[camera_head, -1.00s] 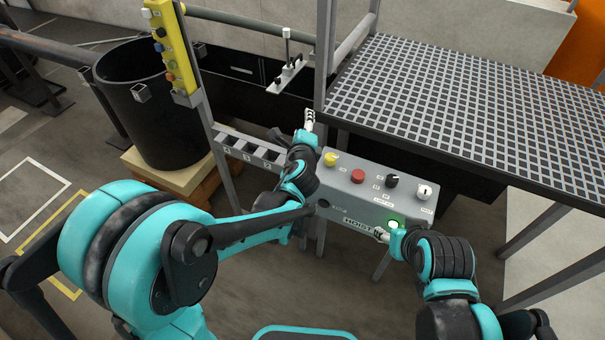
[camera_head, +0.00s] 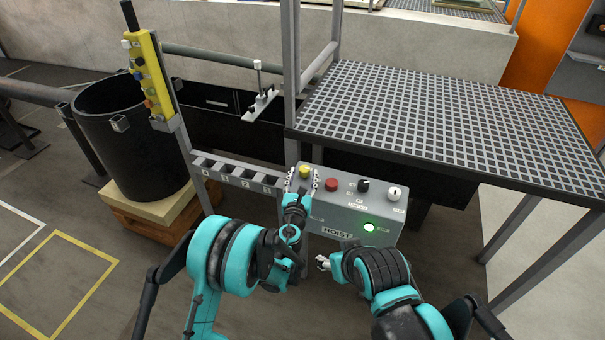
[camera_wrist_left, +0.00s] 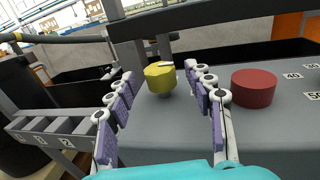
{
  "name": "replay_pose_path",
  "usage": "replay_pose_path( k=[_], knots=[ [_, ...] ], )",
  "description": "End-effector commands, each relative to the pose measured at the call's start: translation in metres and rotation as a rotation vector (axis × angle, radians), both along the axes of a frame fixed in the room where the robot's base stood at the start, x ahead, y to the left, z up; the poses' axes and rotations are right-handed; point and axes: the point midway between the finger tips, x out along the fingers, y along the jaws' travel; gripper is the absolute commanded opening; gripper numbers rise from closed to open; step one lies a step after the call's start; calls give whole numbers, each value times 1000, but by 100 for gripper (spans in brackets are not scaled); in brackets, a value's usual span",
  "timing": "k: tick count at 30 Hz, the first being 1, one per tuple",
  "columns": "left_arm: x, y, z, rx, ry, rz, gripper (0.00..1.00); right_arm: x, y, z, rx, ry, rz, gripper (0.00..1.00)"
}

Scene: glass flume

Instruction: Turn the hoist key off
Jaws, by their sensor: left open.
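The grey hoist control box (camera_head: 345,222) carries a yellow knob (camera_head: 305,171), a red button (camera_head: 331,185), a black selector (camera_head: 363,185) and a white-collared switch (camera_head: 394,192) at the right. Which one is the key is not clear at this size. A green lamp (camera_head: 369,227) glows on its front. My left gripper (camera_head: 301,180) is open at the yellow knob. In the left wrist view, the yellow knob (camera_wrist_left: 160,76) with a white mark on top stands beyond and between the parted fingers, apparently untouched. My right gripper (camera_head: 322,262) is below the box's front; its opening is unclear.
A dark grated platform (camera_head: 440,110) lies behind and right of the box, with a grey post (camera_head: 291,80) at its left edge. A slotted rail (camera_head: 236,172) and yellow pendant (camera_head: 150,75) stand left. A black tank (camera_head: 135,145) is farther left.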

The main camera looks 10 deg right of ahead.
Motion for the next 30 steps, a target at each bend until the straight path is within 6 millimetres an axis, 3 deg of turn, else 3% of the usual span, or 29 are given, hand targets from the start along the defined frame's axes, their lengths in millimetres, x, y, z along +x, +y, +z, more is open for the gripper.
replay_pose_path(
  k=[6, 15, 17, 21, 30],
  knots=[
    [22, -9, -1, -2, 1, 1, 53, 0, 0, -7, 0, 0, 0, 51],
    [25, -10, 1, -2, 1, 1, 53, 0, 0, -7, 0, 0, 0, 51],
    [25, -10, 1, -3, 1, 1, 40, 0, 0, -7, 0, 0, 0, 51],
    [25, -10, 1, -3, 1, 1, 3, 0, 0, -7, 0, 0, 0, 51],
    [26, -9, 0, -3, 1, -15, 2, 0, 0, -8, 0, 0, 0, 51]
  ],
)
